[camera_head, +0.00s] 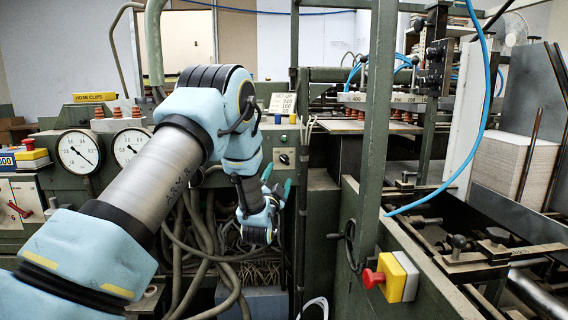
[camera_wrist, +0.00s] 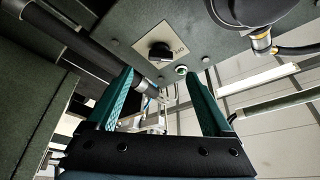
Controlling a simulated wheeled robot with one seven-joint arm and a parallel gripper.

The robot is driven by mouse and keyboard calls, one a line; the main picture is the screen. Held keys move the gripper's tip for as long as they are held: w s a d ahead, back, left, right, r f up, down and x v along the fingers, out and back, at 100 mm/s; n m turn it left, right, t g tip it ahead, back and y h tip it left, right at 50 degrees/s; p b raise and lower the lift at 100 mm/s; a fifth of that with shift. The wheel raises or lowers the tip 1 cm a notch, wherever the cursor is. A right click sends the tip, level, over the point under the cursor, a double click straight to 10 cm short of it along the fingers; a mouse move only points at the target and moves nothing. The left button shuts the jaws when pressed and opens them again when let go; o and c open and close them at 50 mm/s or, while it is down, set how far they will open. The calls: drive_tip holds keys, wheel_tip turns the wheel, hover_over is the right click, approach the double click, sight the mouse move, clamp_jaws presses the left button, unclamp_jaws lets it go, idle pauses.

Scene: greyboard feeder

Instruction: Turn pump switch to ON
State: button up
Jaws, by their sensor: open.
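A black rotary knob (camera_wrist: 160,51) on a pale plate, which looks like the pump switch, shows in the wrist view beyond my fingertips. Small lettering beside it is too skewed to read, and I cannot tell its setting. In the head view the same kind of knob (camera_head: 284,158) sits on the green panel, just above and right of my gripper. My gripper (camera_wrist: 160,76) is open with nothing between its teal fingers. The knob appears in line with the gap between the fingers but apart from them.
A small green-centred round fitting (camera_wrist: 181,70) is beside the knob's plate. Hoses (camera_head: 205,235) hang below the panel. Pressure gauges (camera_head: 78,151) are at left. A green post (camera_head: 376,130) and a yellow box with a red button (camera_head: 398,276) stand at right.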

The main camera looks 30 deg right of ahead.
sight(284, 162)
drive_tip(key=p+x, duration=0.2)
drive_tip(key=x, duration=0.6)
clamp_jaws()
idle(0.5)
